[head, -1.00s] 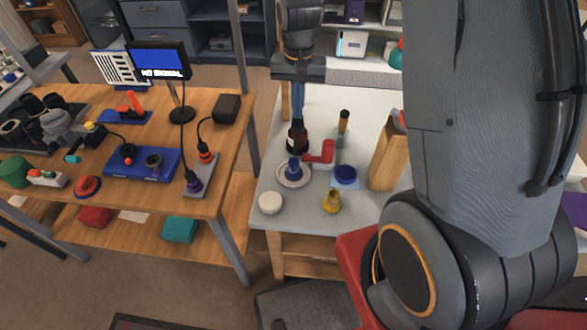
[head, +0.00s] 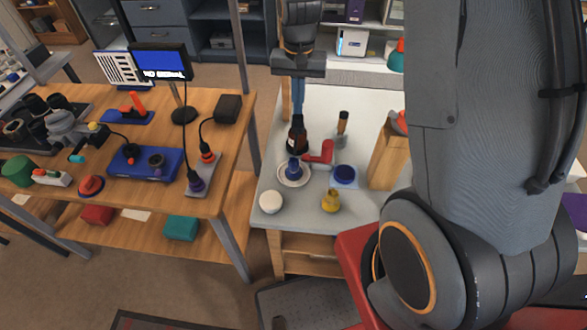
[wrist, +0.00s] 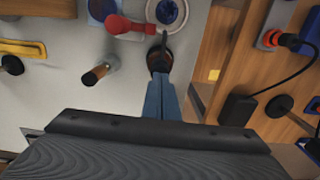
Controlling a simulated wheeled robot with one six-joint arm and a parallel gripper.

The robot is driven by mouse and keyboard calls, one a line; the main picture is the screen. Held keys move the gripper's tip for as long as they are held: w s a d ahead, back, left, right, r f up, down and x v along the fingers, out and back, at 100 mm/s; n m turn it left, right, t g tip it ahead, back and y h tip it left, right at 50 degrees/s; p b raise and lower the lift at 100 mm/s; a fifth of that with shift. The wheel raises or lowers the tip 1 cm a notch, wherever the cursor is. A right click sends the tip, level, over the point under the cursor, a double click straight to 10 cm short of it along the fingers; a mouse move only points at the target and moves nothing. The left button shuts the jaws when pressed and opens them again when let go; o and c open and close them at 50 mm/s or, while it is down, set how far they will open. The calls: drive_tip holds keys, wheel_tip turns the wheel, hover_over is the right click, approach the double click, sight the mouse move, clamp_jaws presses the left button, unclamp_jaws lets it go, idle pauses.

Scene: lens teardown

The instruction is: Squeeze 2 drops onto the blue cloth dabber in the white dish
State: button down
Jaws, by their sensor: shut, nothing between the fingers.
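A dark brown bottle (head: 297,138) stands on the grey-white table, just behind the white dish (head: 281,180). The blue dabber (head: 293,169) sits in the dish. In the wrist view the bottle (wrist: 160,60) shows beyond my fingertips, with a thin dark tip, and the dish with the dabber (wrist: 167,11) is at the top edge. My gripper (head: 298,113) points down with its blue fingers together at the top of the bottle. It is shut with nothing held; whether the fingertips touch the bottle I cannot tell. The fingers also show in the wrist view (wrist: 161,85).
A red piece (head: 322,154) lies right beside the bottle and dish. A blue round pot (head: 345,175), a yellow bottle (head: 331,201), a white round piece (head: 270,202), a wooden-handled tool (head: 342,123) and a wooden block (head: 385,157) stand around.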

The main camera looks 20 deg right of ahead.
wheel_tip(320, 180, up, 6)
drive_tip(key=p, duration=0.4)
idle(0.6)
drive_tip(key=s+f+n+t+b, duration=0.1)
drive_tip(key=s+n+b, duration=0.3)
drive_tip(key=s, duration=1.2)
drive_tip(key=f+b, duration=0.1)
drive_tip(key=b, duration=0.2)
drive_tip(key=shift+n, duration=0.3)
drive_tip(key=shift+f, duration=0.1)
idle(1.0)
